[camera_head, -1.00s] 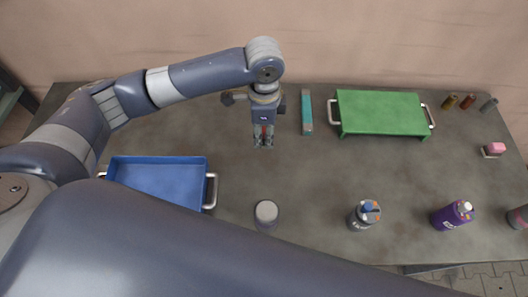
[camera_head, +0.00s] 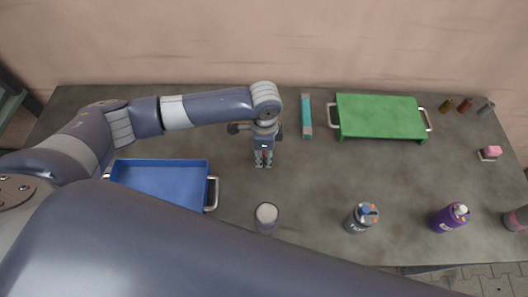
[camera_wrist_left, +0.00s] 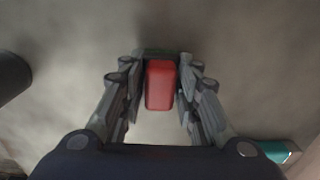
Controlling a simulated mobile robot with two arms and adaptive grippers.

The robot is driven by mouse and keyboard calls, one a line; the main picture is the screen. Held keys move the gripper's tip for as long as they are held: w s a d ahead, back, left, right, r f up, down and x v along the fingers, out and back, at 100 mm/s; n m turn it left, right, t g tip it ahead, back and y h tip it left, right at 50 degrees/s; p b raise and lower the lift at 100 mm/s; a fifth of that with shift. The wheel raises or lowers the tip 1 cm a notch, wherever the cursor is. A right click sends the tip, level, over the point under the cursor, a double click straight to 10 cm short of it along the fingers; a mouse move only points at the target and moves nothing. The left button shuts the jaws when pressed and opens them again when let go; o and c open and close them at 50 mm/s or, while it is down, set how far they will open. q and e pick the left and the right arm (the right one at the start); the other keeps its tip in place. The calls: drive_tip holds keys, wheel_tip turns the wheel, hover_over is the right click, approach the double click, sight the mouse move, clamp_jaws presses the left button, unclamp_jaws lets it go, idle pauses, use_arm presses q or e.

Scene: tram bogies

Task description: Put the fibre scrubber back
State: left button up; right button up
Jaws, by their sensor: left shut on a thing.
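My left gripper (camera_head: 263,165) is over the middle of the grey table, between the blue tray and the green raised tray. In the left wrist view its fingers (camera_wrist_left: 161,75) are shut on a red block with a dark green edge at its far end, which I take to be the fibre scrubber (camera_wrist_left: 160,87). In the head view only a small bit of red shows between the fingers. The gripper points down; its height above the table is hard to tell. My right gripper is not in view.
A blue tray (camera_head: 112,183) stands left and a green raised tray (camera_head: 380,112) at the back right. A teal box (camera_head: 306,117) lies between. A grey-lidded container (camera_head: 266,217), a dark bottle (camera_head: 361,219) and a purple bottle (camera_head: 449,218) stand in front. A pink block (camera_head: 491,151) is right.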

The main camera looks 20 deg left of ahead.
use_arm(q)
drive_tip(key=o, duration=1)
drive_tip(key=shift+o, duration=0.2)
wheel_tip(320, 180, up, 12)
drive_tip(key=b, duration=0.2)
drive_tip(key=shift+r, duration=0.15)
